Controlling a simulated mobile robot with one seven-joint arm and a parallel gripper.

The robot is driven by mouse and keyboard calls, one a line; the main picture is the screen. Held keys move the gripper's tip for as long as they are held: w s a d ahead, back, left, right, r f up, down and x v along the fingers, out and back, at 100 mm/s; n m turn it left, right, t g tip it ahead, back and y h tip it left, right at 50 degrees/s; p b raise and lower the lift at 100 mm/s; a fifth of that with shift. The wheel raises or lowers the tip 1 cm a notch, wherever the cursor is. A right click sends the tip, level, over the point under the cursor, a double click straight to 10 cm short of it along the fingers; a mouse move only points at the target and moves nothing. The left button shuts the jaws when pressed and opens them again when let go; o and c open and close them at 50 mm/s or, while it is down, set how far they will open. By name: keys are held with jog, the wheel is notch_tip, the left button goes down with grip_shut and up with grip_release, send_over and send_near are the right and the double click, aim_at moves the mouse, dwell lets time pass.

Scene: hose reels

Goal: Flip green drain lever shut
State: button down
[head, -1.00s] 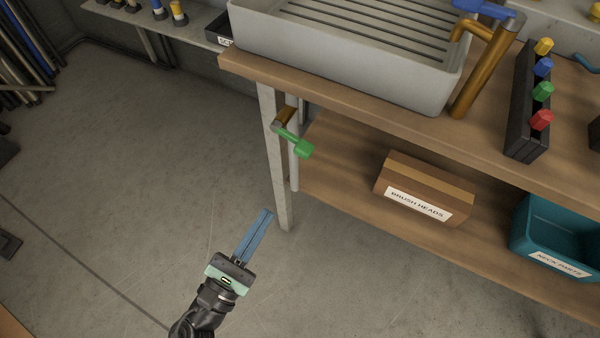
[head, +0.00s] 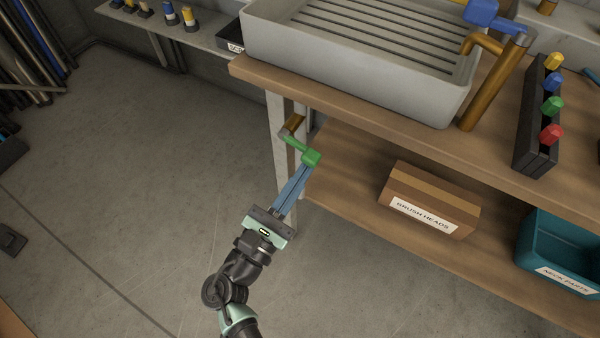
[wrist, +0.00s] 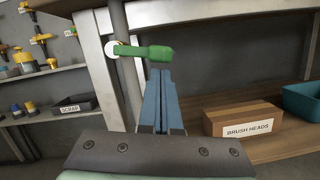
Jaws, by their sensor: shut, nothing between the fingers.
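The green drain lever (head: 302,152) sits on a brass pipe (head: 292,126) beside the bench leg, under the basin. In the wrist view the lever (wrist: 145,51) points right from its pale round pivot, with a thicker knob at its right end. My gripper (head: 306,168) is shut and empty, its blue fingers together. Its fingertips are right at the knob end of the lever, just below it in the wrist view (wrist: 160,72). I cannot tell whether they touch it.
A grey basin (head: 350,75) stands on the wooden bench (head: 400,128). The lower shelf holds a brush heads box (head: 430,205) and a teal bin (head: 560,240). The bench leg (head: 281,150) is close to my fingers. Open floor lies to the left.

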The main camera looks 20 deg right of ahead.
jog(key=shift+r, duration=0.15)
jog(key=n+p, duration=0.1)
jog(key=r+n+p, duration=0.1)
jog(key=p, duration=0.1)
jog(key=n+p, duration=0.2)
jog(key=shift+s+d+r+t+y, duration=0.3)
jog(key=shift+s+t, duration=0.1)
jog(key=shift+f, duration=0.15)
